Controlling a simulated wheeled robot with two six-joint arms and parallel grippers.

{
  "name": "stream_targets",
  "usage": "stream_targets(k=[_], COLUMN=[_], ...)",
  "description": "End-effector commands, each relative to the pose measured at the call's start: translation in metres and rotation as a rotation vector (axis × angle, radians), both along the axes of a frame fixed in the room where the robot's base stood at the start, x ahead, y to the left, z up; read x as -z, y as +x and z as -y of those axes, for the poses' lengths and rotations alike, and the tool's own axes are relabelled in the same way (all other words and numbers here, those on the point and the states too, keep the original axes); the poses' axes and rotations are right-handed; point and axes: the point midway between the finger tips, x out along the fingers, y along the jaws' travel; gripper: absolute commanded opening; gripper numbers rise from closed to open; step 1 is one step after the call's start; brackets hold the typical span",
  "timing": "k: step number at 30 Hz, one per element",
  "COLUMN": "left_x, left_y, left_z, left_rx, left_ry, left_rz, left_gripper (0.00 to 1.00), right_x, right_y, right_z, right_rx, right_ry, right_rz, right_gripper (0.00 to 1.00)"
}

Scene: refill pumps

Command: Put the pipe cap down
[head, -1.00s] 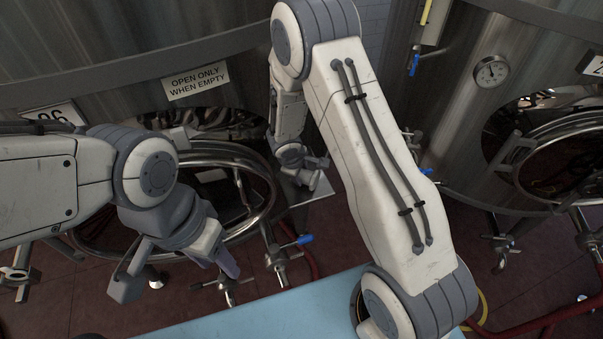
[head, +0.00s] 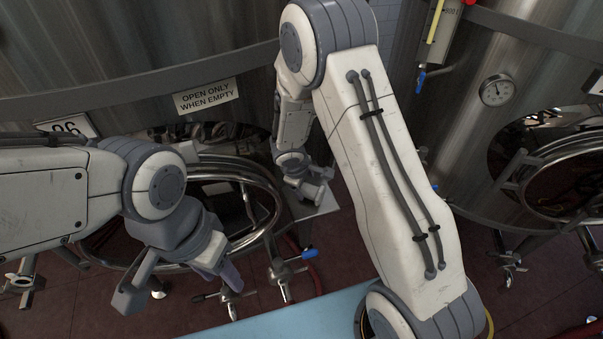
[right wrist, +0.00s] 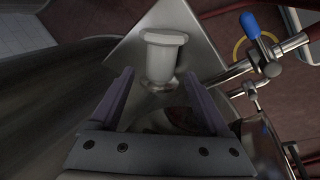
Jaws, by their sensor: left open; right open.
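A white, round, flanged piece (right wrist: 163,55), which looks like the pipe cap, stands on a metal shelf in the right wrist view. My right gripper (right wrist: 161,90) is open, with its fingers apart on either side of the view, and the white piece shows beyond the fingertips, between their lines. No contact with the fingers is visible. In the head view my right gripper (head: 312,188) is small and far off, just over the metal shelf (head: 325,204); I cannot make out the cap there. My left gripper (head: 180,278) is open and empty, in front of a round tank hatch.
The open round hatch (head: 262,190) is beside the shelf. Valves with blue handles (head: 308,254) stand below it, and one shows right of the shelf in the right wrist view (right wrist: 250,25). A second tank with a gauge (head: 495,91) is at right. A light blue surface (head: 300,318) is in front.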

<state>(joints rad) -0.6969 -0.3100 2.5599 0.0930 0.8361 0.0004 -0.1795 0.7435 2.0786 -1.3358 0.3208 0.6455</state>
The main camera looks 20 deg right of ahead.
Motion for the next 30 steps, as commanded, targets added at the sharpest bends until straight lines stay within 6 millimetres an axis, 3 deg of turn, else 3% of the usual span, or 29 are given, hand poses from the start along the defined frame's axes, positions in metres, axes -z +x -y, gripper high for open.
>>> stream_targets(k=[1, 6, 16, 19, 23, 27, 30], left_x=[-0.005, -0.013, -0.019, -0.019, -0.019, -0.019, -0.019], left_y=[0.0, 0.0, 0.0, 0.0, 0.0, 0.0, 0.0], left_z=[0.0, 0.0, 0.0, 0.0, 0.0, 0.0, 0.0], left_rx=[0.0, -0.001, -0.001, -0.001, -0.001, -0.001, -0.001], left_ry=[0.0, 0.0, 0.0, 0.0, 0.0, 0.0, 0.0], left_rz=[0.0, 0.0, 0.0, 0.0, 0.0, 0.0, 0.0], left_gripper=[0.5, 0.5, 0.5, 0.5, 0.5, 0.5, 0.5], right_x=[-0.016, -0.049, -0.085, -0.108, -0.15, -0.187, -0.203], right_y=[-0.002, -0.013, -0.026, -0.042, -0.088, -0.163, -0.216], right_z=[-0.004, -0.013, -0.025, -0.037, -0.063, -0.092, -0.109], right_rx=[0.0, 0.0, 0.006, 0.034, 0.096, 0.153, 0.17], right_ry=[0.0, 0.001, 0.002, 0.014, 0.061, 0.162, 0.247], right_rz=[0.004, 0.004, 0.005, 0.013, 0.004, -0.065, -0.136], right_gripper=[0.8, 0.8, 0.8, 0.8, 0.8, 0.8, 0.8])
